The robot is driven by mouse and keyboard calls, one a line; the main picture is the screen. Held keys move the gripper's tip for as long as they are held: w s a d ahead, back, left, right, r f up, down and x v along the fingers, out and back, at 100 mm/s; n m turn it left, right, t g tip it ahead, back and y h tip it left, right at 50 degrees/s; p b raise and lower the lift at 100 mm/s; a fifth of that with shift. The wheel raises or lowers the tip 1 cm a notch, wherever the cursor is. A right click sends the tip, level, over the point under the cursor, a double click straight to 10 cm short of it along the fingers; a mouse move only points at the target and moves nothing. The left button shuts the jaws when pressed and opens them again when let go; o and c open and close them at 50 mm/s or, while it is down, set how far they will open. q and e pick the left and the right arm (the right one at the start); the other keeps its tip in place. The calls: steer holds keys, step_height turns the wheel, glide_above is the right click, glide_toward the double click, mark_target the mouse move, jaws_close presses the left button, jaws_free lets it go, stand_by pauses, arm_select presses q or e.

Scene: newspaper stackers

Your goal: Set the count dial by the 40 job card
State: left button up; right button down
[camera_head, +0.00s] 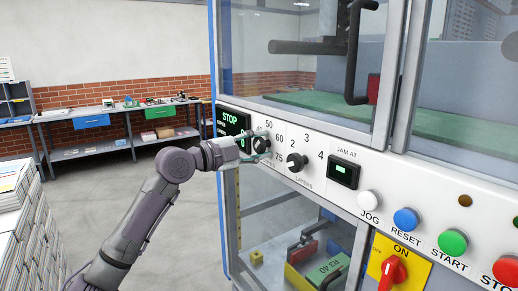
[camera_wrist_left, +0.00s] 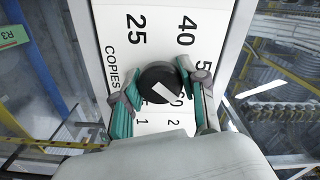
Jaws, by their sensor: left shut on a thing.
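The black count dial, marked COPIES (camera_wrist_left: 158,76), is on the white panel. In the wrist view, numbers 25 and 40 stand above it, with others partly hidden at the right and below. A white mark shows on its face; I cannot tell which number it points at. My left gripper (camera_head: 258,146) reaches the panel from the left and is shut on the dial, with one teal finger on each side (camera_wrist_left: 160,92). My right gripper is not in view.
The LAYERS dial (camera_head: 297,162) is close to the right of my gripper. The STOP display (camera_head: 231,120) is just left of it. Jog, reset, start and stop buttons and a red ON switch (camera_head: 392,271) lie further right. A paper stack (camera_head: 33,225) stands at left.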

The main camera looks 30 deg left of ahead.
arm_select(q)
steer(key=n, duration=0.4)
steer(key=shift+f+n, duration=0.1)
steer(key=shift+n, duration=0.3)
steer(key=n, duration=0.5)
steer(key=n+p, duration=0.1)
steer(key=n, duration=0.4)
steer(key=shift+p, duration=0.3)
steer(key=n+p, duration=0.1)
steer(key=n, duration=0.3)
steer(key=shift+p, duration=0.35)
steer(key=shift+n, duration=0.8)
steer(key=o, duration=1.1)
steer(key=shift+o, duration=0.2)
